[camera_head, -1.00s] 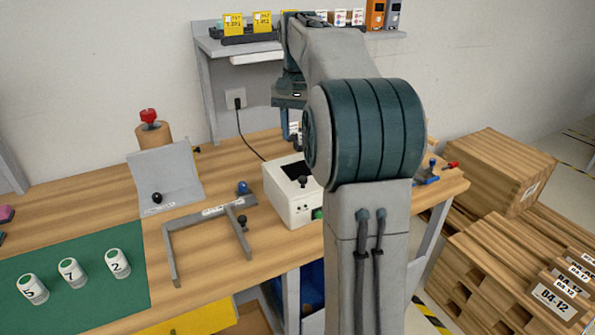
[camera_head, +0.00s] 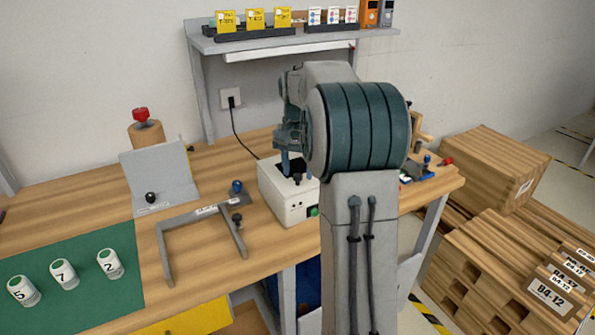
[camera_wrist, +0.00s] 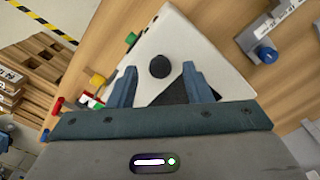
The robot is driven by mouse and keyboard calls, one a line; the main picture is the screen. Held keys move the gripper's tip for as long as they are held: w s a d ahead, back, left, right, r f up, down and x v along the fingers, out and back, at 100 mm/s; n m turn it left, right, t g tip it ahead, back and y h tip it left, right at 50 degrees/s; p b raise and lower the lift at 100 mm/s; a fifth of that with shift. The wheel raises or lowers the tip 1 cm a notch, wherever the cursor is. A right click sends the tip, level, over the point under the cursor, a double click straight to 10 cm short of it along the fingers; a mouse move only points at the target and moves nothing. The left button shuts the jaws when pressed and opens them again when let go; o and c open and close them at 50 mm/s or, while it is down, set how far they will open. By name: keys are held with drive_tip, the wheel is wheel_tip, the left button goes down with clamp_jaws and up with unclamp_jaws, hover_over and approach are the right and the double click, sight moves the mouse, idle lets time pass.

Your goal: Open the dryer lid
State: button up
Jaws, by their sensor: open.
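The dryer (camera_head: 287,206) is a white box on the wooden bench, with a green button on its front. Its lid carries a black knob (camera_head: 297,179) and a dark panel, and the lid looks closed. My gripper (camera_head: 290,165) is over the dryer with its fingers pointing down. In the wrist view my gripper (camera_wrist: 159,71) is open, with a blue finger on either side of the knob (camera_wrist: 160,67). The knob appears between the fingertips with gaps on both sides. The dryer top (camera_wrist: 180,42) fills the middle there, and the gripper hides part of the dark panel.
A grey angled stand (camera_head: 160,180) and a green mat (camera_head: 90,300) with numbered cans are farther left. A shelf (camera_head: 290,38) stands behind. Wooden crates (camera_head: 490,185) are at right.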

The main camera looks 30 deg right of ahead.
drive_tip(key=shift+f, duration=0.5)
clamp_jaws()
drive_tip(key=shift+r, duration=0.15)
